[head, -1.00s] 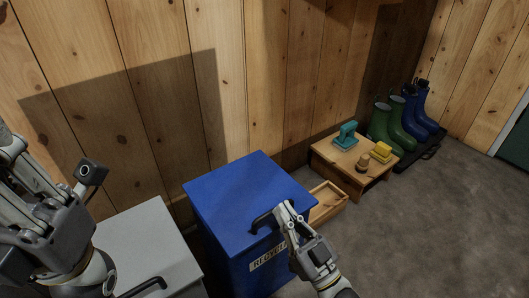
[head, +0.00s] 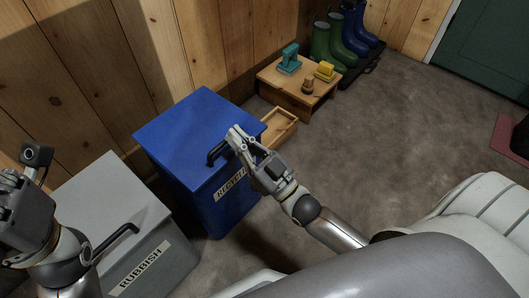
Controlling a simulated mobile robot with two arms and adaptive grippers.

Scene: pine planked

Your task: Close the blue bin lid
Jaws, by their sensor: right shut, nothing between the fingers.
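The blue bin (head: 228,205) stands against the wood wall, with a white label on its front that my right gripper partly covers. Its blue lid (head: 190,128) lies flat over the top, and no gap shows from here. A black handle (head: 217,152) sits at the lid's front edge. My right gripper (head: 234,134) is shut and empty, with its fingertips at or just beside the right end of the handle; I cannot tell if they touch. My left gripper (head: 15,190) is at the left edge over the grey bin's side, its fingers partly cut off.
A grey bin (head: 110,200) labelled RUBBISH, with a black handle, stands left of the blue bin. Boots (head: 342,40) stand beyond.

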